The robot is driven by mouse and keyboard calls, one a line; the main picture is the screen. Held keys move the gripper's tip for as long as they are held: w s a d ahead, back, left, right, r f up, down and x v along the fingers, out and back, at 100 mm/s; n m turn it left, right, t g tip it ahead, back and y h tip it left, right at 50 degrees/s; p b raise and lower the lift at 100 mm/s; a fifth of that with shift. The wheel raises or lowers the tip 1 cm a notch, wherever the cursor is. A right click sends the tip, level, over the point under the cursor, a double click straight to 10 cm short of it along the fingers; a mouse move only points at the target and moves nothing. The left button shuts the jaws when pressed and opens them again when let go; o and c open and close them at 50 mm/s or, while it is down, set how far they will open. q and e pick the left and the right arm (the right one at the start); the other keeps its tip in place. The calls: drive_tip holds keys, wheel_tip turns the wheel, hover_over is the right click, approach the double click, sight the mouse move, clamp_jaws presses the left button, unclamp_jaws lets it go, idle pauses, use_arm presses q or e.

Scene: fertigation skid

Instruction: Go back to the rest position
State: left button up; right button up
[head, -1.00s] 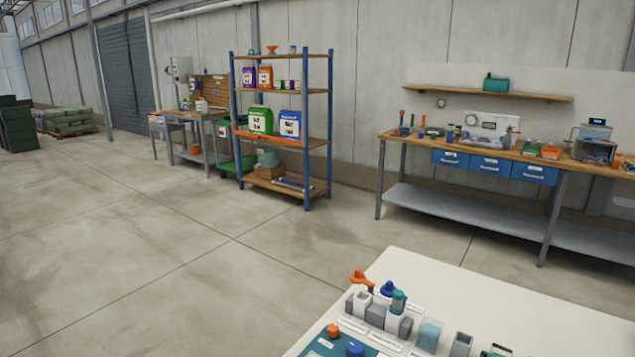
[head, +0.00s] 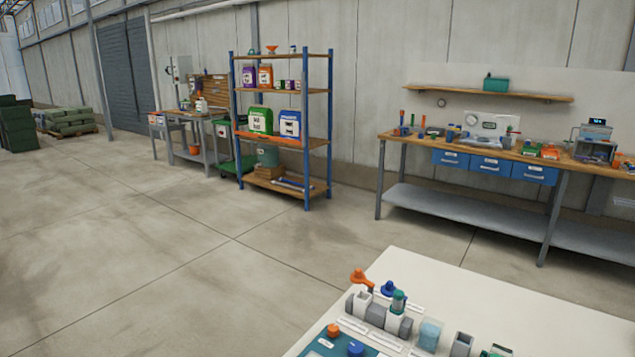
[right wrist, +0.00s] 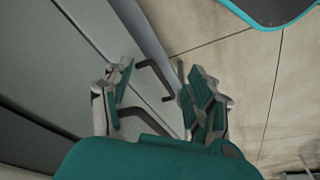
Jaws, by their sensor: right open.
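My right gripper (right wrist: 155,78) shows in the right wrist view. Its two grey and teal fingers stand apart, with nothing held between them. Behind the fingers are grey panel surfaces with dark bracket-like bars, and pale tiled floor (right wrist: 215,30) lies to the right. Neither gripper shows in the head view. My left gripper is in no view.
A white table (head: 420,275) with an orange-handled part (head: 361,276), a blue knob (head: 355,348) and several small fittings is close at the lower right. A workbench (head: 400,138) and a blue-post shelf (head: 331,100) stand along the wall. Floor (head: 150,260) at left is clear.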

drive_tip(key=s+f+g, duration=0.1)
drive_tip(key=s+f, duration=0.3)
drive_tip(key=f, duration=0.6)
drive_tip(key=s+f, duration=0.3)
drive_tip(key=f, duration=0.8)
drive_tip(key=s+d+f+g, duration=0.1)
drive_tip(key=s+d+f, duration=0.2)
drive_tip(key=s+f, duration=0.5)
drive_tip(key=s, duration=0.4)
drive_tip(key=shift+s+d+f, duration=0.15)
drive_tip(key=shift+s+f, duration=0.25)
